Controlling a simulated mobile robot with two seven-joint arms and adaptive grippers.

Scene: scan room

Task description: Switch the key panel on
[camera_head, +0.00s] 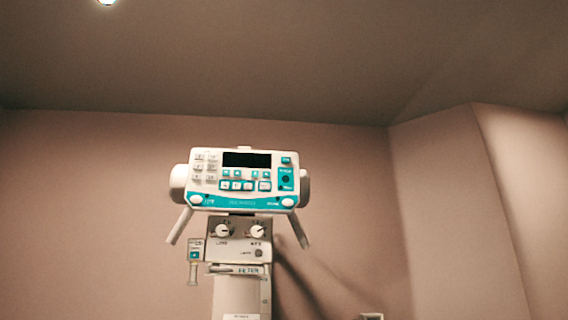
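The key panel (243,202) is a white and teal unit with rounded ends at the top of a stand, a little left of the middle. Its dark display (247,160) shows no lit text. Rows of small keys sit left of and below the display, with a teal block and a dark round spot on the right side. The lettering is too small to read surely. Neither of my grippers is in view.
Below the panel is a beige box (239,243) with two round dials, on a pale column (238,296). Handles slant down on both sides. A small clear part hangs at the left. Bare walls stand behind, with a jutting corner at right.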

